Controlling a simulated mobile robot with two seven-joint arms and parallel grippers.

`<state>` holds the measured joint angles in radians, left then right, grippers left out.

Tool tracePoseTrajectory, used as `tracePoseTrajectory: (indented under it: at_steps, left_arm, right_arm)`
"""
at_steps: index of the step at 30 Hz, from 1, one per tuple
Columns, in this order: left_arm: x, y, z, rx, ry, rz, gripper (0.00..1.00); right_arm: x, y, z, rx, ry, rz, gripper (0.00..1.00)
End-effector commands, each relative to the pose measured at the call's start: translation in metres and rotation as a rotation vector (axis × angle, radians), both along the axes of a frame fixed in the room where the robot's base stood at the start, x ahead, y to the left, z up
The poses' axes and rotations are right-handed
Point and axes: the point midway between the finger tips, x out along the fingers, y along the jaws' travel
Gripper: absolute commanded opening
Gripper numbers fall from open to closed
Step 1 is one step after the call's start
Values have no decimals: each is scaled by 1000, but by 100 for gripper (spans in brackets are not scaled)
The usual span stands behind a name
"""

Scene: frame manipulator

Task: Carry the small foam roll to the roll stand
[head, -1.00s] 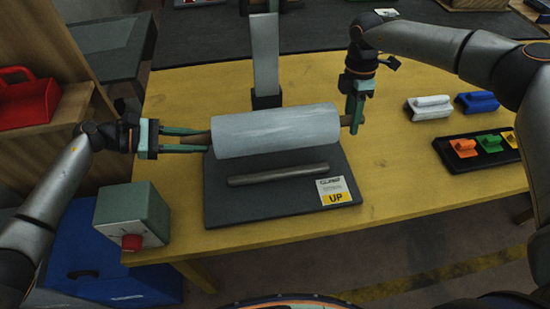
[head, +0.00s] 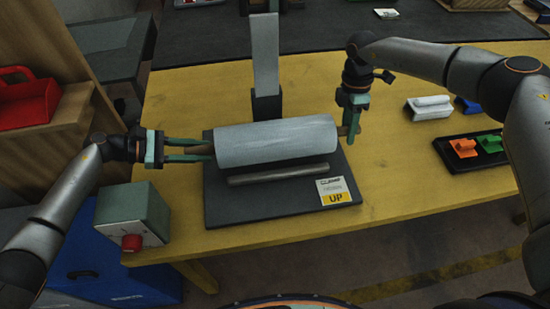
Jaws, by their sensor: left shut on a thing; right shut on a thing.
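The foam roll (head: 277,141) is a light grey cylinder lying sideways, with brownish core ends sticking out at both sides. My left gripper (head: 208,150) is shut on its left core end. My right gripper (head: 349,128) points down and is shut on its right core end. The roll is over the dark base plate of the roll stand (head: 240,205), which has a grey upright (head: 265,55) behind and a grey bar (head: 278,174) in front. I cannot tell whether the roll touches the stand.
A grey-green box with a red button (head: 133,215) stands at the yellow table's left front. A black tray (head: 462,164) with coloured clip-like pieces, a white piece (head: 429,107) and a blue piece (head: 468,106) are at right. Yellow table (head: 405,190) is clear between stand and tray.

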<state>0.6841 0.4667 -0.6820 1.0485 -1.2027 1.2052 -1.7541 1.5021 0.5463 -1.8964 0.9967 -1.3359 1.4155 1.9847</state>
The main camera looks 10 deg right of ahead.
Motion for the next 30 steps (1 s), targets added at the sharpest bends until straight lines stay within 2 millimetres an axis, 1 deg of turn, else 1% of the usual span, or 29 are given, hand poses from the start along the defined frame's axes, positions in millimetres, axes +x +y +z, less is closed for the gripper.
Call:
tracePoseTrajectory:
  at_steps: [14, 15, 22, 30]
  left_arm:
    - [1, -1, -1, -3, -2, 1, 0]
    - [0, 0, -3, -1, 0, 1, 39]
    - [0, 0, -3, -1, 0, 0, 65]
    - [0, 0, -3, 0, 0, 0, 65]
  right_arm:
    - [0, 0, -2, 1, -1, 1, 0]
    - [0, 0, -3, 0, 0, 1, 39]
    - [0, 0, -3, 0, 0, 1, 64]
    - [0, 0, -3, 0, 0, 1, 64]
